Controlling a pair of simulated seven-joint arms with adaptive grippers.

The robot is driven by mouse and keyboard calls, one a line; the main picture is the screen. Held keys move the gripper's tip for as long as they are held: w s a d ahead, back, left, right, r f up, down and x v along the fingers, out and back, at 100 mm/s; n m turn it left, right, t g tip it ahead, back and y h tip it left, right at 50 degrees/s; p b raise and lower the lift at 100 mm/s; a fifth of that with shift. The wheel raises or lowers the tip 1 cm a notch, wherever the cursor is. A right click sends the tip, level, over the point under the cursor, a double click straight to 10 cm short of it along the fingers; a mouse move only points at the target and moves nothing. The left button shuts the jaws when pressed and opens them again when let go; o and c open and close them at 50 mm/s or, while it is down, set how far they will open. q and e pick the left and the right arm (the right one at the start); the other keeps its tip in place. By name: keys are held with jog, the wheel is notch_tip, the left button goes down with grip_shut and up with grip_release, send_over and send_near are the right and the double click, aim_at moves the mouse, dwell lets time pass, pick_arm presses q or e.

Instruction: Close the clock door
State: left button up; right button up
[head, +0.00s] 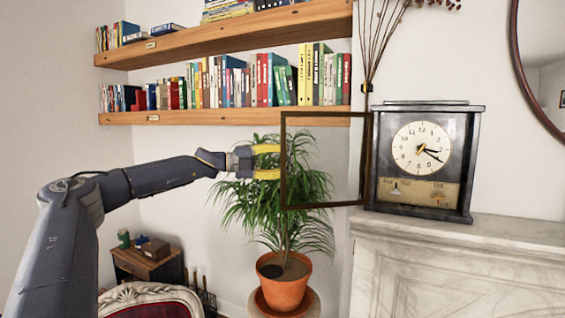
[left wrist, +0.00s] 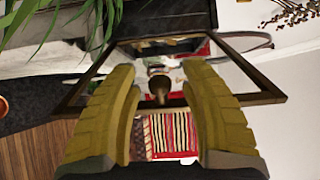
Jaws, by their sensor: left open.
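The dark mantel clock (head: 421,160) stands upright on the marble mantel, its white dial facing forward. Its door, a thin dark frame (head: 325,206), stands wide open to the left of the case. My left gripper (head: 268,161) is open and empty, with its yellow fingertips just left of the door's free edge. In the left wrist view the door frame (left wrist: 262,98) spans beyond the fingers, and a small dark knob (left wrist: 159,88) shows between them. I cannot tell whether a finger touches the door. My right gripper is in neither view.
A potted plant (head: 285,285) stands behind the gripper and door, its leaves behind the frame. Wooden shelves with books (head: 225,115) run above the arm. Dry stems (head: 375,45) rise beside the clock. The marble mantel (head: 520,235) is clear right of the clock.

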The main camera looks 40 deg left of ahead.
pick_arm(q)
grip_shut()
dwell(0.5)
jog(key=shift+s+d, duration=0.1)
jog(key=shift+d, duration=0.05)
